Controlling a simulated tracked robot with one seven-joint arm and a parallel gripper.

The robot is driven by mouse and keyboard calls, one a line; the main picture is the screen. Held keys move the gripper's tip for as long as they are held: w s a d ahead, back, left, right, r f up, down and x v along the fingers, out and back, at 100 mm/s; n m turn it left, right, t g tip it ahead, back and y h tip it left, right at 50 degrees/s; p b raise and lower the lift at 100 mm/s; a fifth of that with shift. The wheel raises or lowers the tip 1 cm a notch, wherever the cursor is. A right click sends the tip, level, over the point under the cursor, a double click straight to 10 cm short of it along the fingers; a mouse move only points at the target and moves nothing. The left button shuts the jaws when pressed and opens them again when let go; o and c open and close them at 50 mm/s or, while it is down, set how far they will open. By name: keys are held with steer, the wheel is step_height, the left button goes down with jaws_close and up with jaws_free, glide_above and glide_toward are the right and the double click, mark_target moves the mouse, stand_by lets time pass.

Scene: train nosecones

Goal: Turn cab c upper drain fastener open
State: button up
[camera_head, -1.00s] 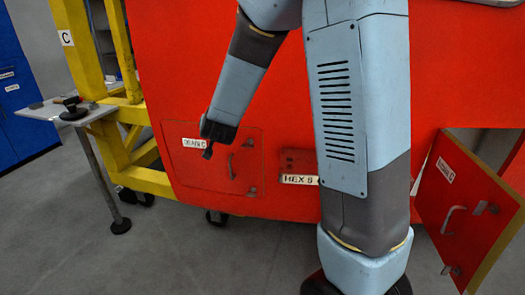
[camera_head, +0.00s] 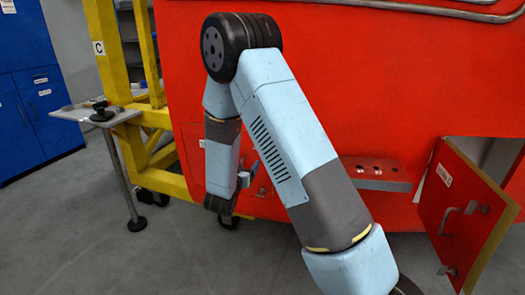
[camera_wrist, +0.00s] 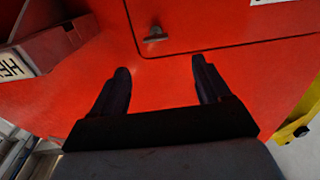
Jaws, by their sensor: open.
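The upper drain fastener (camera_wrist: 155,35), a small grey wing-shaped turn piece, sits inside the corner of the outlined red drain panel (camera_wrist: 230,22) in the wrist view. Its wing lies nearly level in that picture. My gripper (camera_wrist: 160,66) is open and empty, with its two dark fingers spread and the fastener showing beyond the gap between them. No contact shows. In the head view my arm covers much of the drain panel (camera_head: 193,160), and I cannot make out the upper fastener there.
An open red door (camera_head: 465,210) hangs at the right. A yellow frame (camera_head: 105,45) and small side table (camera_head: 95,114) stand left.

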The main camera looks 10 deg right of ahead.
steer(key=x, duration=1.3)
steer(key=shift+w+d+r, duration=0.1)
steer(key=shift+d, duration=0.45)
